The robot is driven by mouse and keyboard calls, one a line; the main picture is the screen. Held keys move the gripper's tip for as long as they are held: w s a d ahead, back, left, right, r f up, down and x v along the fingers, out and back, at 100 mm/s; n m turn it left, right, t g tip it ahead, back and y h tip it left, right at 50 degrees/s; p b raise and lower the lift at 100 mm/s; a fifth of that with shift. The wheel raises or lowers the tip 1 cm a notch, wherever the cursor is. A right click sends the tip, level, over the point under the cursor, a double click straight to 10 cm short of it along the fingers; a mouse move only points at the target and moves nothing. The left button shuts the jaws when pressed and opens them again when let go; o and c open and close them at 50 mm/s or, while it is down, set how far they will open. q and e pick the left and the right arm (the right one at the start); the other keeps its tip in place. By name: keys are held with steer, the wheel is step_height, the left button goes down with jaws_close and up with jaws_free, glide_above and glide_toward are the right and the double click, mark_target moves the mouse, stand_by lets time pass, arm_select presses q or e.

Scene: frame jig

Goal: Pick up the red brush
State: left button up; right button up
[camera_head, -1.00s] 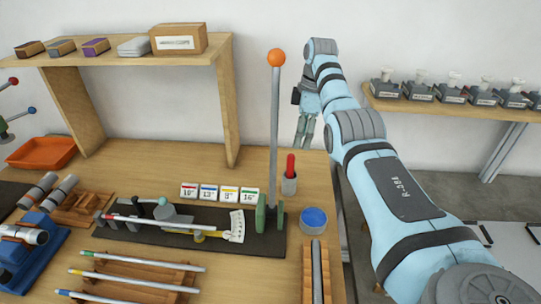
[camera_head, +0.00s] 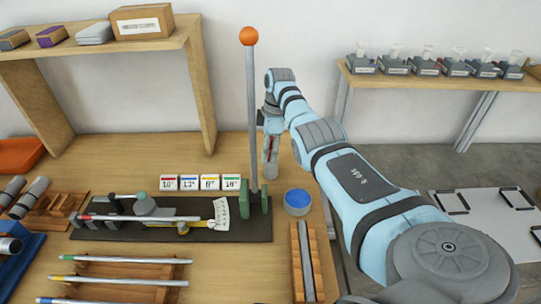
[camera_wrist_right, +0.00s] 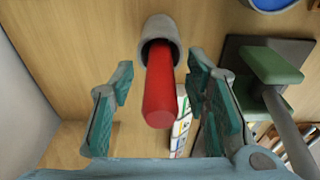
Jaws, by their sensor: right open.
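The red brush (camera_wrist_right: 160,90) shows as a red handle standing in a grey cup (camera_wrist_right: 160,30) in the right wrist view. My right gripper (camera_wrist_right: 161,82) is open, with its teal-padded fingers on either side of the handle and a visible gap to each side. In the head view the gripper (camera_head: 270,130) is above the cup (camera_head: 268,173) and hides most of the brush. My left gripper is not in view.
An upright rod with an orange ball (camera_head: 249,37) stands in a green clamp (camera_head: 254,198) close to the cup. A blue-topped pot (camera_head: 298,202) sits at its right front. Number cards (camera_head: 200,183) stand to the left.

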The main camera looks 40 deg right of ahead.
jaws_close()
step_height(320, 180, up, 10)
steer(key=shift+r+p, duration=0.1)
steer(key=shift+p, duration=0.25)
